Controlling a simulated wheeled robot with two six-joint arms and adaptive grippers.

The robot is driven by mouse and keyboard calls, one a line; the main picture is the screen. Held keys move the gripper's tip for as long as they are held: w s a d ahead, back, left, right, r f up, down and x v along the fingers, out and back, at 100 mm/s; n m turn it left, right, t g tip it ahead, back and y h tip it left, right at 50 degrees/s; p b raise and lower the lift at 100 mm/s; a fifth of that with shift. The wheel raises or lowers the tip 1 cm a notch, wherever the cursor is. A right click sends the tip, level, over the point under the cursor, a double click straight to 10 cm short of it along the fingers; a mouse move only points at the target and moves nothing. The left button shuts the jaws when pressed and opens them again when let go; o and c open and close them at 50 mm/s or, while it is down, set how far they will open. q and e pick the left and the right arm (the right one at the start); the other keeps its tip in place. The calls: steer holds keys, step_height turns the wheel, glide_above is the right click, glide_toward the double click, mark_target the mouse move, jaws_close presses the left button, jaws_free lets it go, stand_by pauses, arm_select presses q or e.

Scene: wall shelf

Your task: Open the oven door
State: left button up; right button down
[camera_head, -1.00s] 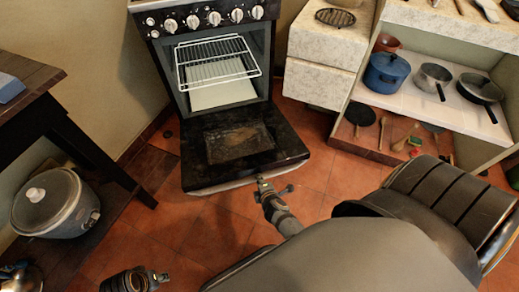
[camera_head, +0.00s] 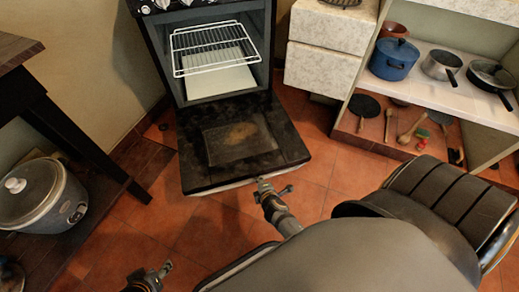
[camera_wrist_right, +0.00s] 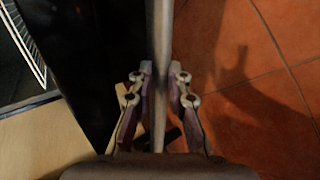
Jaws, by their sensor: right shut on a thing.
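The oven (camera_head: 216,50) stands at the back centre with its cavity exposed and a wire rack (camera_head: 215,50) inside. Its dark door (camera_head: 240,145) is folded far down in front, near level. A pale handle (camera_head: 225,187) runs along the door's outer edge. My right gripper (camera_head: 262,184) is at the right part of that handle. In the right wrist view the handle bar (camera_wrist_right: 160,60) runs between the fingers of my right gripper (camera_wrist_right: 161,85), which is shut on it. My left gripper (camera_head: 164,268) is low in the picture, apart from the door; its fingers are too small to read.
A dark table (camera_head: 40,110) stands at the left, with a rice cooker (camera_head: 42,193) below it. A drawer cabinet (camera_head: 325,55) and a shelf with a blue pot (camera_head: 394,60) and pans stand at the right. Tiled floor is clear around the door.

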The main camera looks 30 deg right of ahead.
steer(key=shift+s+f, duration=0.1)
steer(key=shift+f, duration=0.15)
steer(key=c, duration=1.4)
jaws_free()
steer(key=shift+r, duration=0.1)
steer(key=v, duration=0.7)
steer(key=shift+s+r, duration=0.1)
steer(key=shift+s, duration=0.1)
